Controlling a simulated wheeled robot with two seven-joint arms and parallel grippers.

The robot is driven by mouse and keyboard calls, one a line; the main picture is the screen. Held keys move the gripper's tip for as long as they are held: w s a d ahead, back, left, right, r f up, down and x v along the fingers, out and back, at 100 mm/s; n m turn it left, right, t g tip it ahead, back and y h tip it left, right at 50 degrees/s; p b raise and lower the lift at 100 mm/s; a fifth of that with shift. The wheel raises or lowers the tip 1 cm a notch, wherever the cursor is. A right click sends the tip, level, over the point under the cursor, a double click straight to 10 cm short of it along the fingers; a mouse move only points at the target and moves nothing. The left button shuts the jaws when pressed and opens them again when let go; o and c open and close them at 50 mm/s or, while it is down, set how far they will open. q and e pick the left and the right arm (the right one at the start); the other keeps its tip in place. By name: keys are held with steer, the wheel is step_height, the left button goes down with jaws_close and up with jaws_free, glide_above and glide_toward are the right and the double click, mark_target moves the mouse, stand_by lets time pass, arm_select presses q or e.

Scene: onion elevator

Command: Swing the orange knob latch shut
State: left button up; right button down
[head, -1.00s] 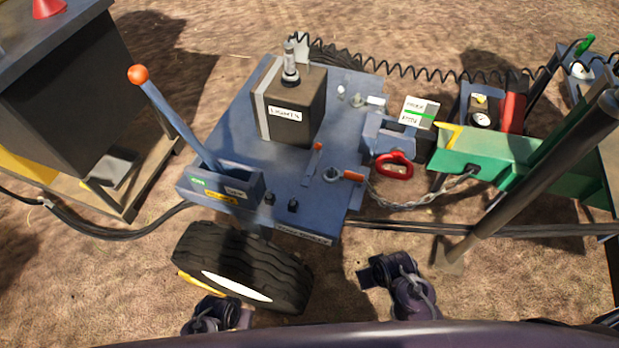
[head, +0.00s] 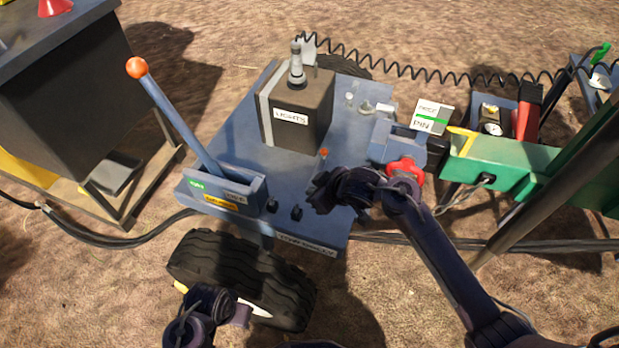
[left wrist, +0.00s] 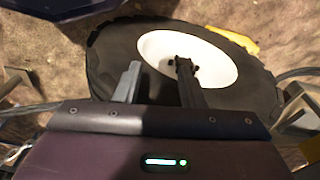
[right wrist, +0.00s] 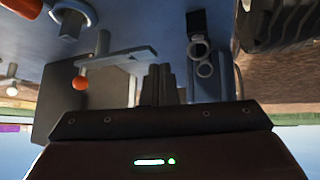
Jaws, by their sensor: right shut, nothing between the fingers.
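A small upright lever with an orange knob (head: 323,151) stands on the blue deck (head: 235,150), just beyond my right gripper. Which orange-tipped part is the latch is not certain. An orange knob (right wrist: 80,83) on a grey stem shows in the right wrist view, left of the fingers and apart from them. My right gripper (head: 322,192) is shut and empty over the deck's right part. My left gripper (left wrist: 157,80) is open and empty above the wheel.
A tall lever with an orange ball (head: 137,68) rises at the deck's left. A dark lights box (head: 300,108) stands on the deck. A red hook (head: 406,168) is partly behind my right arm. A green beam (head: 510,160) lies right; a wheel (head: 235,270) is in front.

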mark_target(317, 170)
steer(key=w, duration=0.1)
steer(key=w+r+n+y, duration=0.1)
steer(key=w+r+n+g, duration=0.1)
steer(key=w, duration=0.1)
steer(key=shift+a+r+b, duration=0.15)
steer(key=shift+a+b, duration=0.15)
steer(key=shift+a, duration=0.1)
steer(key=shift+w+d+r+n+g+y, duration=0.2)
steer(key=shift+w+d+r+n+g, duration=0.15)
steer(key=shift+r, duration=0.15)
steer(key=shift+w+d+r+n+g+y, duration=0.25)
steer(key=shift+w+r+g, duration=0.1)
steer(key=shift+r, duration=0.1)
arm_select(q)
steer(key=shift+w+r, duration=0.1)
steer(key=shift+r, duration=0.7)
arm_select(e)
steer(key=shift+w+d+r+g, duration=0.1)
steer(key=shift+d+r+g, duration=0.2)
steer(key=shift+d+r, duration=0.15)
steer(key=shift+a, duration=0.1)
